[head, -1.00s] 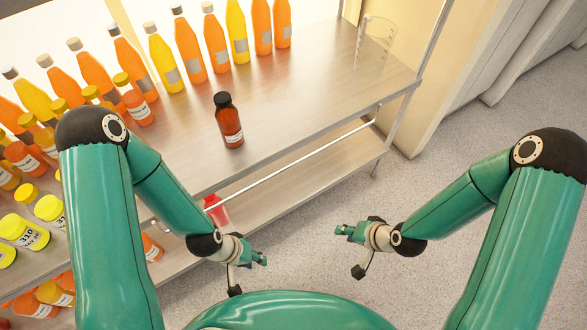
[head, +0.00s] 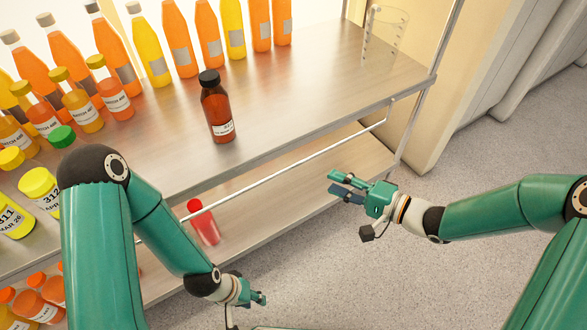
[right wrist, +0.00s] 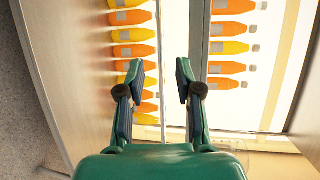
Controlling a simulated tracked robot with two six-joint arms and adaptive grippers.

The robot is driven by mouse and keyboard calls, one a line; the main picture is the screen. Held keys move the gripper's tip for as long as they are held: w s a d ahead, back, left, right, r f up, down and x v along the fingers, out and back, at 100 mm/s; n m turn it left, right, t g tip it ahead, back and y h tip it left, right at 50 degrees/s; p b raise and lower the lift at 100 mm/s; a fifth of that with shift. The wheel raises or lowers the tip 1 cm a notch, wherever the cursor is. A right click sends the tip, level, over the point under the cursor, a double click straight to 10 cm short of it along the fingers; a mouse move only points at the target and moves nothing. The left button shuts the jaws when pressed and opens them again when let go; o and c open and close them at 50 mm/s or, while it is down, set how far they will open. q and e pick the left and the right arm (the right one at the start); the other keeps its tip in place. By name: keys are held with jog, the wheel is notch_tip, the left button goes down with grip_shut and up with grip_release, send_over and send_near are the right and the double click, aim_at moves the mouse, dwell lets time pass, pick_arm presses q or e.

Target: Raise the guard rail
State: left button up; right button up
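The guard rail (head: 285,174) is a thin pale metal rod along the shelf's front, just below the upper board's front edge in the head view. A short bracket joins its right end near the right post. My right gripper (head: 339,184) is open and empty, in front of the rail's right half and apart from it. In the right wrist view its fingers (right wrist: 164,80) are spread, with a thin pale rod, which looks like the rail (right wrist: 162,30), passing between them in the picture. My left gripper (head: 259,298) is low in front of the shelf, away from the rail; its opening is unclear.
A dark brown bottle (head: 218,112) stands near the upper board's (head: 300,95) front edge. Juice bottles and yellow-lidded jars crowd the left and back. A clear beaker (head: 384,35) stands at the back right. A red bottle (head: 204,224) stands on the lower board. Floor in front is clear.

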aim_at(294, 165)
jog(key=shift+b+x, duration=1.8)
jog(key=shift+x, duration=4.55)
jog(key=shift+f, duration=0.15)
grip_shut()
